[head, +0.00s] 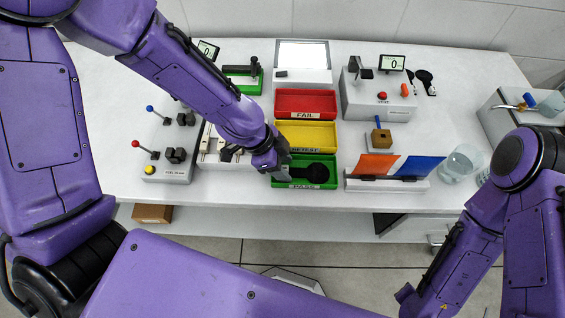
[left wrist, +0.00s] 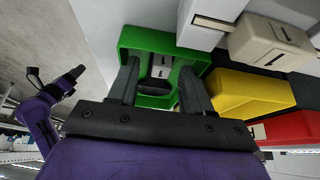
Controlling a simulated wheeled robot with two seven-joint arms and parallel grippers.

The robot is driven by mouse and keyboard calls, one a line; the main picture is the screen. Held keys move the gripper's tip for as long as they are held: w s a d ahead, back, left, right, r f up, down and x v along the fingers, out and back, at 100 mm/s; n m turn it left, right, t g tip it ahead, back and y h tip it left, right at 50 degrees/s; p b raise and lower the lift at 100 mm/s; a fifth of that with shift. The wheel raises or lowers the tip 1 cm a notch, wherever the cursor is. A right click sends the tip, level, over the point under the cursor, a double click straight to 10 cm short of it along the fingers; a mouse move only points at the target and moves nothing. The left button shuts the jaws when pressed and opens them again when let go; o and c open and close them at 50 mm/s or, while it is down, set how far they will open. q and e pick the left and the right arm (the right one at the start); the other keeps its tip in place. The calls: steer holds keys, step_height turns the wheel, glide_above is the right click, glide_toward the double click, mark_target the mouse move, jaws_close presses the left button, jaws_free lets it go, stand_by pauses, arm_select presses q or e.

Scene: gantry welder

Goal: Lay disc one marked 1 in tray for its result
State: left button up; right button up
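The green tray labelled PASS (head: 331,184) is nearest the table's front edge; it also shows in the left wrist view (left wrist: 143,38). The yellow tray (head: 330,133), its label partly covered, and the red tray labelled FAIL (head: 330,100) stand behind it. A dark round thing (head: 318,172) lies in the green tray; no mark is readable on it, so I cannot tell whether it is disc one. My left gripper (left wrist: 160,66) is over the green tray, its fingers apart, with nothing seen clamped between them.
A fixture with red, blue and yellow knobs (head: 167,172) is at left. A tester with a small display (head: 365,104) stands behind right. An orange and blue flap stand (head: 388,184) is close right of the green tray, with a glass jar (head: 461,164) beyond.

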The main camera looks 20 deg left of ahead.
arm_select(q)
steer(key=shift+r, duration=0.35)
steer(key=shift+r+p, duration=0.7)
steer(key=shift+p, duration=0.05)
steer(key=v, duration=1.1)
steer(key=shift+a+p, duration=0.2)
steer(key=shift+p, duration=0.15)
steer(key=shift+s, duration=0.15)
